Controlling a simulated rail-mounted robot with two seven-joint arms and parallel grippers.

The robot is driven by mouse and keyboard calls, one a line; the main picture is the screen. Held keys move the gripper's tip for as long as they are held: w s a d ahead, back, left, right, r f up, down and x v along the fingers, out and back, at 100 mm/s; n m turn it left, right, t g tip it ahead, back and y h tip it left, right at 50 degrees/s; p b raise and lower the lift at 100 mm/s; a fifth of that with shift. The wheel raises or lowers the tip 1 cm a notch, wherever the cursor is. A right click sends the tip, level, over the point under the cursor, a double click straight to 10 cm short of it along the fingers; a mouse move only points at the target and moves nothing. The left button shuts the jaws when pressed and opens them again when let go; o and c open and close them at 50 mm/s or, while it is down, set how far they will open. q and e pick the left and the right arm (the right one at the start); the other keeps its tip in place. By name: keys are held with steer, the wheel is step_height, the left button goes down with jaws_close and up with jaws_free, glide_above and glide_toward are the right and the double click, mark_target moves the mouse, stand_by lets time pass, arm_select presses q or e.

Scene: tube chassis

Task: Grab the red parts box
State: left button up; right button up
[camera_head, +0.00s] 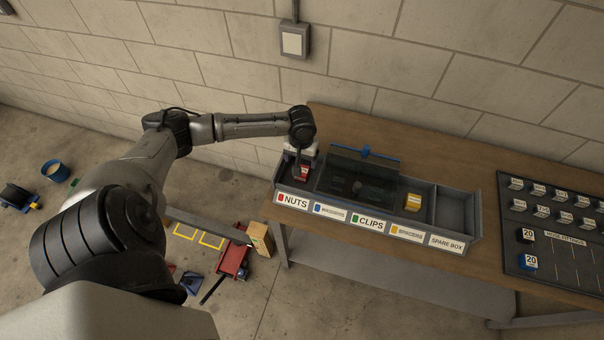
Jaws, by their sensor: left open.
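The red parts box (304,173) sits in the far left compartment of the grey divided tray, behind the label NUTS. Only a small part of its red body and a pale patch on it show; the rest is hidden by my left gripper and the tray wall. My left gripper (301,165) points down into that compartment, right at the box, with its jaws open. I cannot tell whether the fingers touch the box. My right gripper is not in view.
The grey tray (458,238) stands on a wooden bench (352,125). A dark see-through cover (358,175) stands over the middle compartments. A yellow box (413,202) lies in the SPACERS compartment. A dark board with labelled blocks (555,225) is at right. The back bench top is clear.

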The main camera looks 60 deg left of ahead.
mark_target(306, 169)
arm_select(q)
steer(key=shift+w+f, duration=0.1)
steer(key=shift+f, duration=3.65)
steer(key=c, duration=1)
